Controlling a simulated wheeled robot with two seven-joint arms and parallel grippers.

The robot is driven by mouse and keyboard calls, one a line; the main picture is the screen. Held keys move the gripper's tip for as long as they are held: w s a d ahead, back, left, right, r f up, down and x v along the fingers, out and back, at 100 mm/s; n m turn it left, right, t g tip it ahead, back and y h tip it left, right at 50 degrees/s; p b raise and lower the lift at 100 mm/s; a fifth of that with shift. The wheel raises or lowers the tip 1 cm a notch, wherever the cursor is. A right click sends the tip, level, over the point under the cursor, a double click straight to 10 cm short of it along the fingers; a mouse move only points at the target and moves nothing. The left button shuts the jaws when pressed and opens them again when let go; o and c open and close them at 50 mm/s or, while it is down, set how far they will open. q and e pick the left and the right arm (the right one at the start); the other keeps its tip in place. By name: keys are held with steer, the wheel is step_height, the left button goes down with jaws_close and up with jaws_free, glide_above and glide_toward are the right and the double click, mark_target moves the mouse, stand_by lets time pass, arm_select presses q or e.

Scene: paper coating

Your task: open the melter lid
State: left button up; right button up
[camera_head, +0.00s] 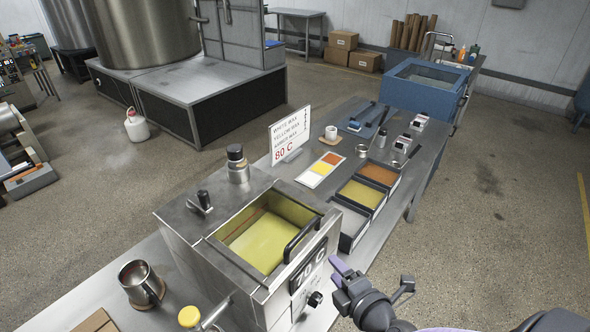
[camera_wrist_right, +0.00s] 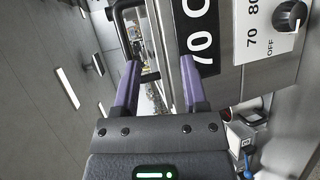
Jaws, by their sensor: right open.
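The melter (camera_head: 240,245) is a steel box with a "70 C" label on its front. Its top (camera_head: 262,238) shows yellow inside a steel frame; I cannot tell whether this is seen through a clear lid. A black bar handle (camera_head: 302,238) stands at the front edge of that top. It also shows in the right wrist view, as a black bar (camera_wrist_right: 118,22) beyond the fingers. My right gripper (camera_head: 340,278) is open and empty, in front of the melter and to the right of the handle. Its two purple fingers (camera_wrist_right: 158,80) are apart. My left gripper is not in view.
A metal cup (camera_head: 138,280) stands left of the melter, and a yellow-capped part (camera_head: 190,317) is at its front left. Wax trays (camera_head: 362,195) and a sign (camera_head: 290,135) stand behind it on the bench. The floor at right is clear.

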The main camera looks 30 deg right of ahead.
steer(key=n, duration=0.1)
glide_toward(304, 230)
steer(key=f, duration=0.2)
steer(key=t+y, duration=0.1)
steer(key=w, duration=0.3)
steer(key=w+f, duration=0.1)
steer(key=w, duration=0.5)
steer(key=shift+w+d+f, duration=0.2)
steer(key=shift+w+d, duration=0.1)
steer(key=shift+c, duration=0.2)
jaws_close()
steer(key=shift+p, duration=0.3)
